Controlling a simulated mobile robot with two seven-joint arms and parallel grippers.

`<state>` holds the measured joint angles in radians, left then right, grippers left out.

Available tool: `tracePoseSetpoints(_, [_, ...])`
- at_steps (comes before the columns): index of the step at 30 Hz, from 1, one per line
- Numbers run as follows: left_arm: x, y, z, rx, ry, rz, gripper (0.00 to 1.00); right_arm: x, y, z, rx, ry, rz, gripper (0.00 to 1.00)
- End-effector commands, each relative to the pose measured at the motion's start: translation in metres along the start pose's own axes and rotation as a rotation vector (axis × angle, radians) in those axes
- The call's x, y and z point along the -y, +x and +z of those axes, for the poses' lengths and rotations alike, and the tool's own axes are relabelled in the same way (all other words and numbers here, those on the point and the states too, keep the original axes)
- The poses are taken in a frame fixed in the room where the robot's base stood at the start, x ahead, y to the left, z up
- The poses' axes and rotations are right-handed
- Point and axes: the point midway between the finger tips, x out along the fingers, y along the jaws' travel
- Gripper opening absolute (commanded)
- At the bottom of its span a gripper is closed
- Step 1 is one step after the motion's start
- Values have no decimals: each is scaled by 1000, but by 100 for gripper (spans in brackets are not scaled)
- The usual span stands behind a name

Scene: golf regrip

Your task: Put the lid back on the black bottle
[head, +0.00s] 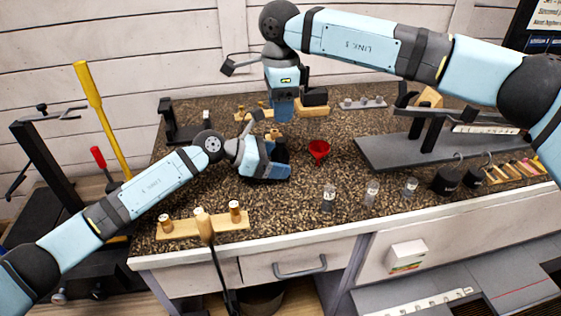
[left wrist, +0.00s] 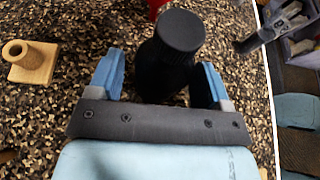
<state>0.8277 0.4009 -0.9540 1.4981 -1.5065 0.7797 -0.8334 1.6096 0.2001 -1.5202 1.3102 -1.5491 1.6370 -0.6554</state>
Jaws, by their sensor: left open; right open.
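The black bottle (left wrist: 160,72) stands upright between the two blue fingers of my open left gripper (left wrist: 160,82) in the left wrist view. A ribbed black lid (left wrist: 181,32) sits on its top; I cannot tell how tightly it is seated. In the head view my left gripper (head: 277,163) is low over the counter, and the bottle is mostly hidden there among dark parts. My right gripper (head: 284,108) points down just above and behind the left one. It is open, its fingers are hard to make out, and I see nothing held in it.
A red funnel (head: 318,149) stands close to the right of the left gripper. Several small glass vials (head: 371,193) line the front of the speckled counter (head: 290,208). A wooden rack (head: 185,228) lies at front left. A grey board (head: 385,155) is at right.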

Motion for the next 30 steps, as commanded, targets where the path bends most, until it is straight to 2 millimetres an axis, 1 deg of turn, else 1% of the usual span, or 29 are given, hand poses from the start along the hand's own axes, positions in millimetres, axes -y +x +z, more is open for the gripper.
tracePoseSetpoints(7, [0, 1, 0, 0, 0, 0, 72, 0, 0, 0, 0, 0, 0, 46])
tracePoseSetpoints(8, [0, 0, 0, 0, 0, 0, 70, 0, 0, 0, 0, 0, 0, 46])
tracePoseSetpoints(9, [0, 0, 0, 0, 0, 0, 61, 0, 0, 0, 0, 0, 0, 46])
tracePoseSetpoints(11, [0, 0, 0, 0, 0, 0, 47, 0, 0, 0, 0, 0, 0, 46])
tracePoseSetpoints(12, [0, 0, 0, 0, 0, 0, 38, 0, 0, 0, 0, 0, 0, 46])
tracePoseSetpoints(17, [0, 0, 0, 0, 0, 0, 1, 0, 0, 0, 0, 0, 0, 46])
tracePoseSetpoints(30, [0, 0, 0, 0, 0, 0, 0, 0, 0, 0, 0, 0, 0, 46])
